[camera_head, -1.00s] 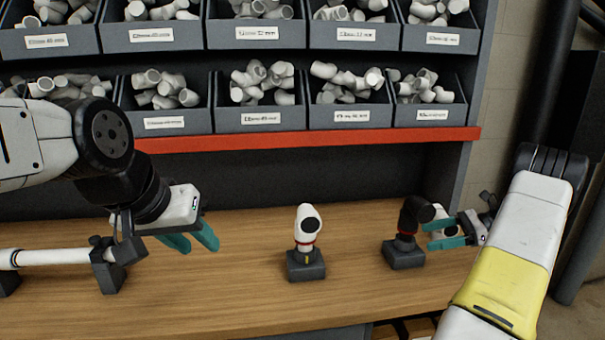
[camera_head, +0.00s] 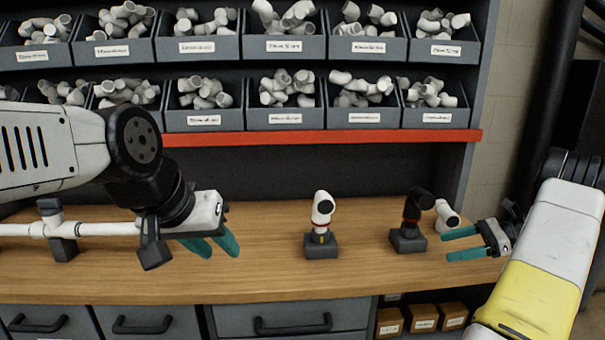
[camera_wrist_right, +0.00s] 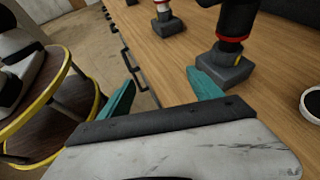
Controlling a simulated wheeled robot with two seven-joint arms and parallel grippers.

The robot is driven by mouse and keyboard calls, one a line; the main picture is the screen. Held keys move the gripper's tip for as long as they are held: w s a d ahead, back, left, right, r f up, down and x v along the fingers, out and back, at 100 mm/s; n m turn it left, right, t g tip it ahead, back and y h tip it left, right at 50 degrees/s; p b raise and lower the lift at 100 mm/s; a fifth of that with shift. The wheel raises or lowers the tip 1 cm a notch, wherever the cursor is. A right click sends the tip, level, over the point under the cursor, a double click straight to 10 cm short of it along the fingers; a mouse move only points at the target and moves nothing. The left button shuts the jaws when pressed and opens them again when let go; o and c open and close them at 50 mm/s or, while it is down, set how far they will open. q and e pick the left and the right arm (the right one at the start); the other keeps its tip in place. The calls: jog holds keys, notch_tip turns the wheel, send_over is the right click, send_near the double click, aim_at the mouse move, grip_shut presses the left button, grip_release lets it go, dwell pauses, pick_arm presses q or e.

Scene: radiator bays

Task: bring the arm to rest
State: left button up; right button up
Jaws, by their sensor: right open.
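My right gripper (camera_head: 447,246) is open and empty above the right part of the wooden bench (camera_head: 270,275). It also shows in the right wrist view (camera_wrist_right: 161,80), with nothing between its teal fingers. A black elbow fitting (camera_head: 415,205) stands upright on a grey block (camera_head: 408,240), left of the right gripper and apart from it. A white pipe piece (camera_head: 447,215) is right beside the black fitting; whether they are joined is unclear. My left gripper (camera_head: 220,250) hangs over the left part of the bench, its fingers apart and empty.
A white elbow with a red ring (camera_head: 322,208) stands on a grey block (camera_head: 320,245) mid-bench. A white pipe (camera_head: 100,229) lies in a holder (camera_head: 62,248) at left. Bins of fittings fill the shelves above a red ledge (camera_head: 320,137). A round yellow-edged stand (camera_wrist_right: 50,120) shows in the wrist view.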

jog(key=s+a+r+n+g+h, duration=0.1)
jog(key=s+a+r+n+h, duration=0.25)
jog(key=a+r, duration=0.4)
jog(key=s+a+r+n+g+h, duration=0.1)
jog(key=s+a+r+n+h, duration=0.15)
jog(key=a+r+n, duration=0.5)
jog(key=s+a+r+n+t+h, duration=0.1)
jog(key=s+a+n+t+h, duration=0.1)
jog(key=s+a+n, duration=0.3)
jog(key=s+a+r+n+t+h, duration=0.1)
jog(key=s+a+n, duration=0.4)
jog(key=s, duration=0.8)
jog(key=shift+a+r+n+t+h, duration=0.25)
jog(key=shift+a+t+h, duration=0.5)
jog(key=shift+a, duration=0.45)
